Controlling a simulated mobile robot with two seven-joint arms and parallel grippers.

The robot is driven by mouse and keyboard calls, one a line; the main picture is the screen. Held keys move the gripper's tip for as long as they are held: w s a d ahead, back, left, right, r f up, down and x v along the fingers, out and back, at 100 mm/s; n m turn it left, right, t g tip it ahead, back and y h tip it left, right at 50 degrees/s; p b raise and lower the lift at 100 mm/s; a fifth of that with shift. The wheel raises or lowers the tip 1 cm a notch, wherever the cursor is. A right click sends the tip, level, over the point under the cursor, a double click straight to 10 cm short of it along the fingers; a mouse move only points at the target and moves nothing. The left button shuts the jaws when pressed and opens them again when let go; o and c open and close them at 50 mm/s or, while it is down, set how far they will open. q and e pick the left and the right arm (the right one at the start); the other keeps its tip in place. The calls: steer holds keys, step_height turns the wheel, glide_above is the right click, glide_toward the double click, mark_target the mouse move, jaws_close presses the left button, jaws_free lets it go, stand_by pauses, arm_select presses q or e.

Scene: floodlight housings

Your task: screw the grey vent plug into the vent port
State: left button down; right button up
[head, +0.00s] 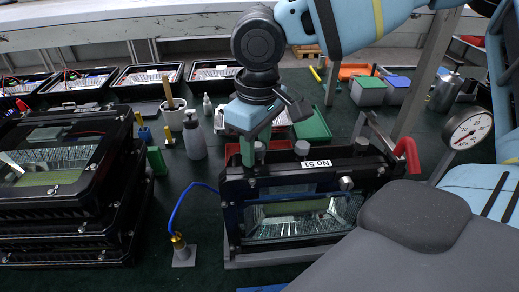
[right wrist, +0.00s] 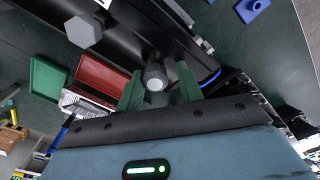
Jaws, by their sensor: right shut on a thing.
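The floodlight housing (head: 232,215) is black with a glass front and a "No 51" label, and stands on the bench in the middle of the head view. My right gripper (head: 248,155) points down at the left part of its top edge. In the right wrist view its green fingers (right wrist: 157,92) are shut on the grey vent plug (right wrist: 156,78), whose round end shows between them. The fingers hide the plug in the head view. The vent port is hidden, so I cannot tell if the plug touches it. My left gripper is not in view.
A red-handled clamp (head: 408,155) and a dial gauge (head: 467,128) are at right. Stacked housings (head: 75,220) stand at left. A blue cable (head: 187,200) runs to a brass fitting (head: 180,243) on the bench.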

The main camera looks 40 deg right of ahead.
steer(key=shift+s+d+f+g, duration=0.15)
steer(key=shift+f, duration=0.45)
steer(key=shift+s+d+f+g, duration=0.1)
steer(key=shift+f+g, duration=0.05)
steer(key=shift+f, duration=0.4)
steer(key=m, duration=0.4)
steer(key=shift+d, duration=0.1)
jaws_close()
steer(key=m, duration=0.3)
steer(key=shift+s+m, duration=0.15)
steer(key=shift+m, duration=0.15)
steer(key=shift+w+f+m, duration=0.1)
steer(key=shift+w+m, duration=0.1)
steer(key=shift+m, duration=0.5)
steer(key=o, duration=0.5)
jaws_free()
steer(key=shift+w+f, duration=0.1)
steer(key=shift+w, duration=0.2)
steer(key=shift+o, duration=2.5)
steer(key=shift+s+r, duration=0.1)
steer(key=shift+r, duration=0.15)
steer(key=shift+w+r, duration=0.15)
steer(key=shift+w, duration=0.05)
